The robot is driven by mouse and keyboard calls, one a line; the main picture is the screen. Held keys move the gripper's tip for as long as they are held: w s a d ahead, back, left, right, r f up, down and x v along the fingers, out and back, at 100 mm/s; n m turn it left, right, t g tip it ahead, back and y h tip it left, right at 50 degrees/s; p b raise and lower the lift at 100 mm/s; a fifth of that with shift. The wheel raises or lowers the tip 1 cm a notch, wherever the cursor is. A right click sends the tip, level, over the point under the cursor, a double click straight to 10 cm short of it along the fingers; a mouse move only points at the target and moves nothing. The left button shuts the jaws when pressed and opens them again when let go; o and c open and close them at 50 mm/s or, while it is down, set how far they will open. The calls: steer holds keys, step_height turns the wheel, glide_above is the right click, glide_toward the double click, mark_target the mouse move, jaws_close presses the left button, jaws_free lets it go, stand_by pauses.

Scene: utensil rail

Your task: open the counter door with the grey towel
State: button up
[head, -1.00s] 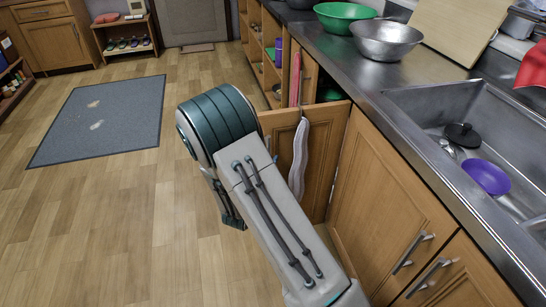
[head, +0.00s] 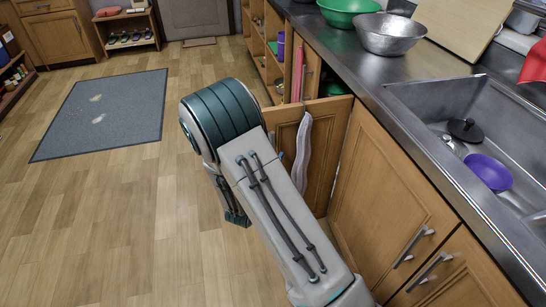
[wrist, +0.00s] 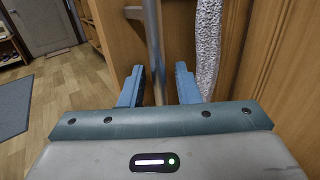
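The counter door (head: 327,150) stands swung out from the counter, at a wide angle to its front. The grey towel (head: 302,152) hangs over the door's top edge; it also shows right of my gripper in the wrist view (wrist: 207,45). The door's vertical metal handle (wrist: 153,40) passes between the two blue fingers of my gripper (wrist: 158,85). The fingers are apart, with a visible gap on each side of the bar. My arm hides part of the door and its handle in the head view.
The counter with a sink (head: 420,100) runs along the right, with closed doors (head: 385,205) below. Open shelves (head: 268,50) stand beyond the open door.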

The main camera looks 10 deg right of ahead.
steer(key=p+v, duration=0.1)
steer(key=v, duration=1.2)
steer(key=shift+s, duration=0.25)
steer(key=s+d+r+m+g+h+p, duration=0.1)
steer(key=s+d+r+m+g+p, duration=0.5)
steer(key=d+r+m+g, duration=0.3)
steer(key=s+d+r+m+g+h+p, duration=0.1)
steer(key=s+d+r+m+g+p, duration=0.55)
steer(key=r+m, duration=0.35)
steer(key=s+a+r+m+t+y+p, duration=0.1)
steer(key=s+a+r+m+y+p, duration=0.1)
steer(key=r+m+y+p, duration=0.3)
steer(key=s+a+r+m+t+y+p, duration=0.1)
steer(key=a+r+m+t+y+p, duration=0.1)
steer(key=r, duration=1.1)
steer(key=a+m+y+p, duration=0.1)
steer(key=m+y+p, duration=0.1)
steer(key=m+y, duration=0.1)
steer(key=shift+s+a+m+y+p, duration=0.3)
steer(key=shift+s+y+p, duration=0.1)
steer(key=shift+y, duration=0.5)
